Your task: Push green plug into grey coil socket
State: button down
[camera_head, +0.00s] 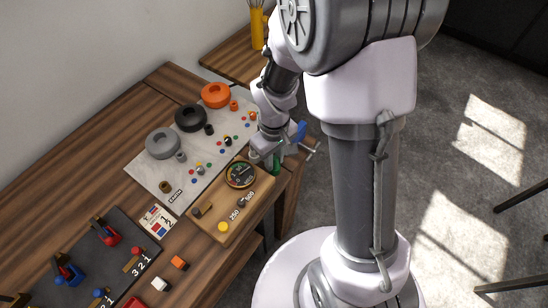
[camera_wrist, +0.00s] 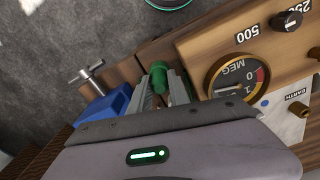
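The green plug (camera_wrist: 159,76) lies between the two fingers of my gripper (camera_wrist: 160,92) in the wrist view. The fingers flank it closely on both sides; whether they press on it is not clear. In the head view my gripper (camera_head: 264,150) is at the right edge of the bench, beside the dial box, with the green plug (camera_head: 277,161) at its tip. The grey coil (camera_head: 163,143) is a thick ring on the pale board, far to the left of my gripper. A small grey socket (camera_head: 181,156) stands just right of it, with nothing seen in it.
A black coil (camera_head: 190,118) and an orange coil (camera_head: 215,95) stand behind the grey one. The wooden dial box (camera_head: 222,218) lies in front of the board. A blue clamp (camera_wrist: 112,103) with a metal handle is close beside my fingers. Small coloured studs dot the board.

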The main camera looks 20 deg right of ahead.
jog(key=shift+r+p, duration=1.85)
jog(key=shift+r, duration=0.4)
